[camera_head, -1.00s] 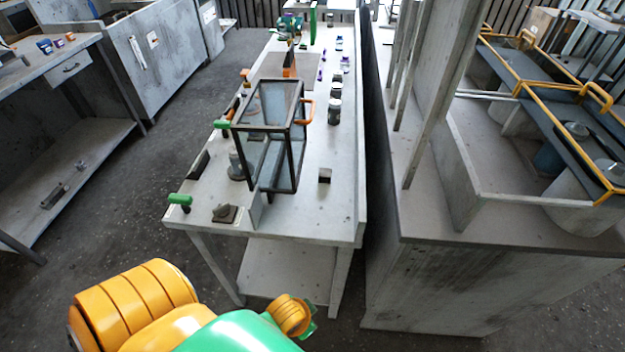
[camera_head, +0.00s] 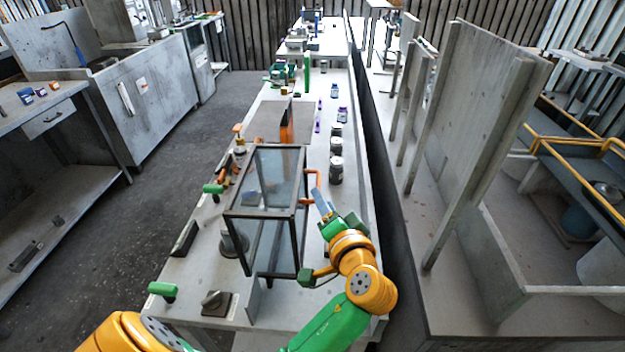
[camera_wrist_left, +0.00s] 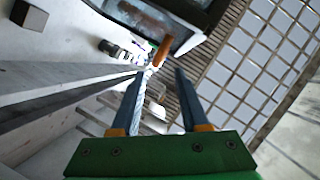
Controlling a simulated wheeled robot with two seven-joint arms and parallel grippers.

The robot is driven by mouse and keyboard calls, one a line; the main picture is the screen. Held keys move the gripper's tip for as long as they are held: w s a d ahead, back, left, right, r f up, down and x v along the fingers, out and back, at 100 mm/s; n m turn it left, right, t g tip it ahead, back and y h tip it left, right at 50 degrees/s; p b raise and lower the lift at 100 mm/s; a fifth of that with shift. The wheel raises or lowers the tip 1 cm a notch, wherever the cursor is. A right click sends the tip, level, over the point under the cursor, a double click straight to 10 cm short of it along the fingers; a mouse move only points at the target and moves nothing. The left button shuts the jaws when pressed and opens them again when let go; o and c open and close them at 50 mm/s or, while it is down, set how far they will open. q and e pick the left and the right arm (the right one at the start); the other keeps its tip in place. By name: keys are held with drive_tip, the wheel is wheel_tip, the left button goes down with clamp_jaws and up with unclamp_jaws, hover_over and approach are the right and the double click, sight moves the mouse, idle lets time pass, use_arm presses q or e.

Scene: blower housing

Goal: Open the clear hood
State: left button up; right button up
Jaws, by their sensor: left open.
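The clear hood (camera_head: 264,240) is a glass box with a dark frame, standing on the long bench. It looks shut, and its orange handle (camera_head: 316,176) sticks out on its right side. My left gripper (camera_head: 321,198) is beside that side, close to the handle, with its fingers pointing up toward it. In the left wrist view the open fingers (camera_wrist_left: 160,72) are apart, with the orange handle (camera_wrist_left: 162,50) just beyond the tips. The hood's dark frame and glass (camera_wrist_left: 150,15) show above it. I cannot tell whether anything touches. My right gripper is not in view.
The long bench (camera_head: 350,220) carries dark jars (camera_head: 336,171) behind the handle and an orange upright piece (camera_head: 286,122) behind the hood. A green-handled part (camera_head: 162,290) sits at the front left. Tall grey panels (camera_head: 480,130) stand to the right of the bench.

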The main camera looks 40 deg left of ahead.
use_arm(q)
drive_tip(key=x, duration=0.2)
drive_tip(key=b+x, duration=0.1)
drive_tip(key=x, duration=0.1)
drive_tip(key=b+x, duration=0.1)
drive_tip(key=x, duration=0.1)
drive_tip(key=shift+w+f, duration=0.3)
drive_tip(key=shift+f, duration=0.05)
drive_tip(key=shift+a, duration=0.15)
drive_tip(key=shift+r, duration=0.15)
clamp_jaws()
idle(0.6)
